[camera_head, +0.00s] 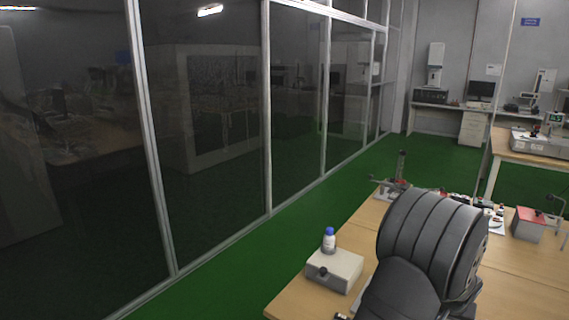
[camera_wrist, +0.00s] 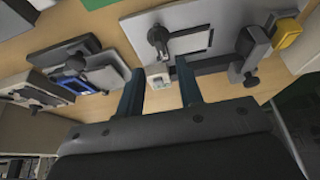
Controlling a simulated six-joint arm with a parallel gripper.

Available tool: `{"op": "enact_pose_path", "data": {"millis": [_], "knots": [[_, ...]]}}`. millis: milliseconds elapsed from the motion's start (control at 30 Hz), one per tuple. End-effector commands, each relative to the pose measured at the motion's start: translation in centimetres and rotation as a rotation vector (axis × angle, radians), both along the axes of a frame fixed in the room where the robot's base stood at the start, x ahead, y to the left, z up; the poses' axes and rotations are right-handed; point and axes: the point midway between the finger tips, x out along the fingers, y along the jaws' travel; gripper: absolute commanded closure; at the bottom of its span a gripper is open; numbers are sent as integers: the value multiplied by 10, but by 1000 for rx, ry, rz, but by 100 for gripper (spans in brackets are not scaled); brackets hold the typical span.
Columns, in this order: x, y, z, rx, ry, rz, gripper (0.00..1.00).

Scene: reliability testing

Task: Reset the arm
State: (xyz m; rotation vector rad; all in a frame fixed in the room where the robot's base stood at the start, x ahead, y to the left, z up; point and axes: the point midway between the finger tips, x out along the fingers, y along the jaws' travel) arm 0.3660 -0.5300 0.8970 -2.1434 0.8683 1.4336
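My gripper (camera_wrist: 159,72) shows in the wrist view with its two dark fingers spread apart. A small white block (camera_wrist: 158,76) appears in the gap between the fingertips, and I cannot tell how far beyond them it lies. No finger visibly touches it. In the head view my dark ribbed arm fills the lower right over the wooden table (camera_head: 305,297), and my gripper is hidden there.
A red-topped device (camera_head: 529,223) is to the right. The wrist view shows a grey fixture (camera_wrist: 190,42) and a blue-framed device (camera_wrist: 72,82). A glass partition (camera_head: 210,130) runs along the left.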

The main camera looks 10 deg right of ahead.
Motion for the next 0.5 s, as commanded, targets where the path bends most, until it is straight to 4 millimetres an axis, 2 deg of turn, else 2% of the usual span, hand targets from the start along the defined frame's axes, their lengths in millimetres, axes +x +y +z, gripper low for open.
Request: {"op": "enact_pose_path", "data": {"millis": [400,500], "knots": [[19,-19,-67,1,0,-1,66],[20,-19,-66,-1,0,-37,66]]}}
